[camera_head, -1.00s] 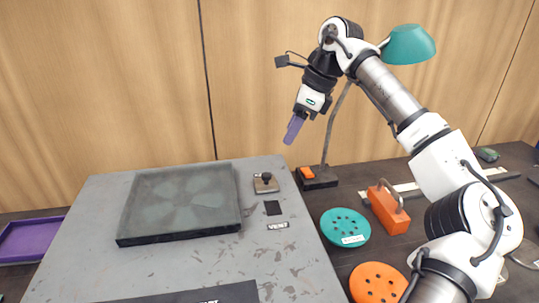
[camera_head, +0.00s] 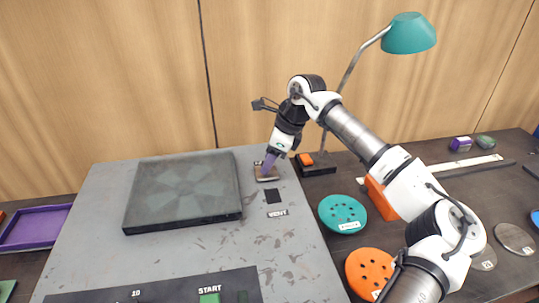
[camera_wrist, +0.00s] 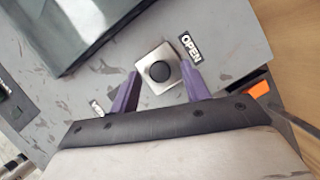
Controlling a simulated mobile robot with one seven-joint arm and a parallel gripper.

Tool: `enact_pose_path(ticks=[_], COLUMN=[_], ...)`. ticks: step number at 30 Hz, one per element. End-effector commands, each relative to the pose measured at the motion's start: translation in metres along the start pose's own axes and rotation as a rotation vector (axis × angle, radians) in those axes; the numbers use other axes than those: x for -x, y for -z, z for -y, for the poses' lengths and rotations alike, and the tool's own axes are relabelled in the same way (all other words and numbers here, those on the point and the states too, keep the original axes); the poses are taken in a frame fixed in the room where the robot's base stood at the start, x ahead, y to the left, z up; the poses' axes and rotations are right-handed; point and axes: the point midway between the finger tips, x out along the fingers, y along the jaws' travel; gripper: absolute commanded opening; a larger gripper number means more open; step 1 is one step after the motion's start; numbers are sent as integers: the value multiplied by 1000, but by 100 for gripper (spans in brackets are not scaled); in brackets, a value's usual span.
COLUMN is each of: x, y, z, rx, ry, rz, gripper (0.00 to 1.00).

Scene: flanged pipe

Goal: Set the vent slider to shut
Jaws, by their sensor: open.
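The vent slider (camera_wrist: 158,68) is a beige-grey plate with a round black knob (camera_wrist: 159,71), near the far right corner of the grey machine top. An OPEN label (camera_wrist: 190,46) lies beside it in the wrist view. In the head view the slider (camera_head: 266,176) is partly hidden by my gripper. The VENT label (camera_head: 277,213) and a dark rectangle (camera_head: 274,196) lie nearer the front. My gripper (camera_wrist: 160,92) has two purple fingers, apart, one on each side of the slider plate. It also shows over the slider in the head view (camera_head: 268,165). Contact cannot be told.
A raised dark square panel (camera_head: 182,190) stands left of the slider. A green lamp (camera_head: 408,35) rises behind my arm, its base (camera_head: 318,168) right of the machine. Teal (camera_head: 342,213) and orange (camera_head: 370,270) discs lie to the right. A START button (camera_head: 209,298) is in front.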

Motion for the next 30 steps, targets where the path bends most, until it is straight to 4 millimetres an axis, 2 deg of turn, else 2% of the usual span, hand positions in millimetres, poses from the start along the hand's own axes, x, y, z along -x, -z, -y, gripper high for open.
enact_pose_path(ticks=[9, 18, 20, 26, 30], x=[-3, -2, -2, -3, -3], y=[0, 0, 0, 1, 10], z=[0, 0, 0, -2, -18], rx=[0, 0, 0, 0, 0], ry=[0, 0, 0, 1, 3], rz=[0, 0, 0, 1, 2], gripper=[45, 6, 0, 0, 0])
